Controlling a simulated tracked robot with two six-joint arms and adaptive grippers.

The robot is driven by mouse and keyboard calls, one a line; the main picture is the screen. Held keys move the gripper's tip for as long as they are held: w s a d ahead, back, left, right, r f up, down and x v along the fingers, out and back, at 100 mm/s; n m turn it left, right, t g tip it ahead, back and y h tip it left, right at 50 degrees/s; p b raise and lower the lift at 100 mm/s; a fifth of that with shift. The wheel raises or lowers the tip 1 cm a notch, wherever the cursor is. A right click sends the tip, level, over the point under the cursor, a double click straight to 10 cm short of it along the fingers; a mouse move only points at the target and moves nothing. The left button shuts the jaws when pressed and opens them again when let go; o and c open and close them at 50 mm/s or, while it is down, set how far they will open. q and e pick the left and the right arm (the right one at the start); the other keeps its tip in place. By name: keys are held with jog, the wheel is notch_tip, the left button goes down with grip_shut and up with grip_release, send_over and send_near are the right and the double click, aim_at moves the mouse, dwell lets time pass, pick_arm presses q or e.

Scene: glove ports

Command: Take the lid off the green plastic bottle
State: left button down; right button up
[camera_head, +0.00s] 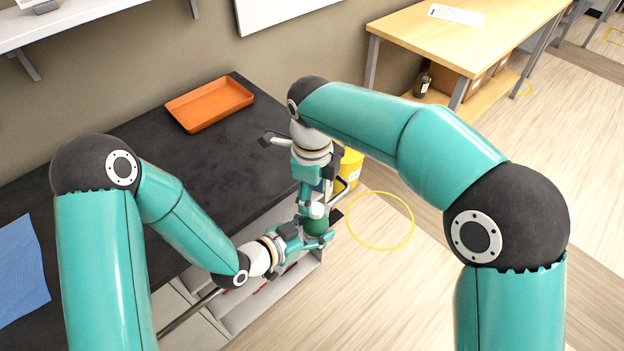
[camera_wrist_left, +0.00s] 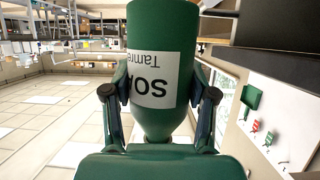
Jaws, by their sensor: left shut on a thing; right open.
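A green plastic bottle (camera_head: 316,226) is held beyond the dark table's front right corner. My left gripper (camera_head: 318,239) is shut on its body from the left. In the left wrist view, the bottle (camera_wrist_left: 163,75) fills the middle, with a white label whose print reads upside down, between the two fingers of my left gripper (camera_wrist_left: 160,97). Its tapering end points to the picture's bottom and is cut off there by my gripper. A small white lid (camera_head: 317,210) shows on top in the head view. My right gripper (camera_head: 318,205) is open, pointing down at the lid; contact is unclear.
An orange tray (camera_head: 208,104) lies on the dark table (camera_head: 150,160). A blue cloth (camera_head: 20,268) lies at the left. A yellow container (camera_head: 349,168) stands behind my right gripper. A yellow ring (camera_head: 380,220) marks open floor at the right. A wooden table (camera_head: 465,45) stands farther back.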

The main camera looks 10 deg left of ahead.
aim_at(316, 227)
jog(key=shift+f, duration=1.15)
